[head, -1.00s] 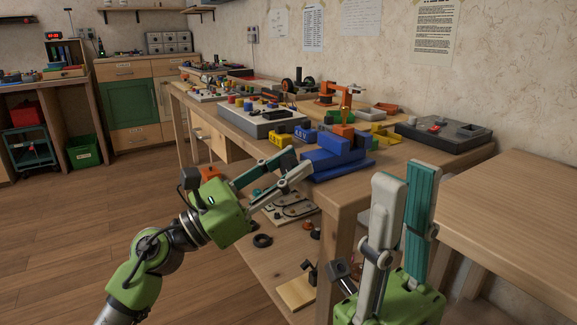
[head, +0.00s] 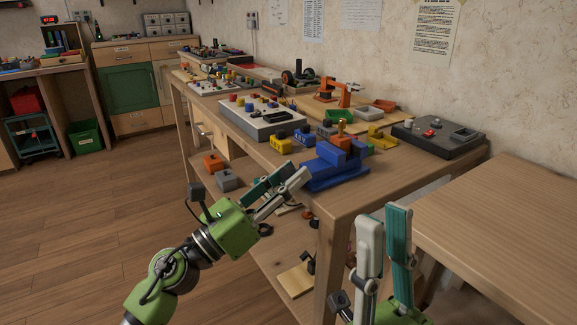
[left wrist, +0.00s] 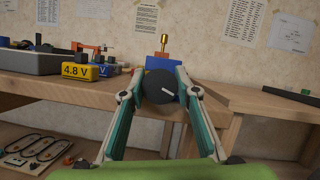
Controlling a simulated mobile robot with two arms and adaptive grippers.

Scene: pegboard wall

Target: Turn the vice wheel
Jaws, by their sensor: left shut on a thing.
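The blue vice (head: 335,172) sits at the front edge of the wooden bench. In the left wrist view its blue body (left wrist: 157,64) has a brass-coloured piece standing on top. The dark round vice wheel (left wrist: 158,88) faces the left wrist camera, with a pale bar mark on it. My left gripper (left wrist: 160,88) is shut on the wheel, one finger on each side. In the head view the left gripper (head: 291,175) meets the vice's near side, and its fingers largely hide the wheel. My right gripper (head: 384,210) is open and empty, upright in front of the bench.
Yellow (head: 277,143) and blue blocks, a white board (head: 259,120) and an orange toy arm (head: 335,92) stand behind the vice. A dark grey unit (head: 437,138) lies at the right. A bare wooden table (head: 505,200) is at the right. Open floor lies left.

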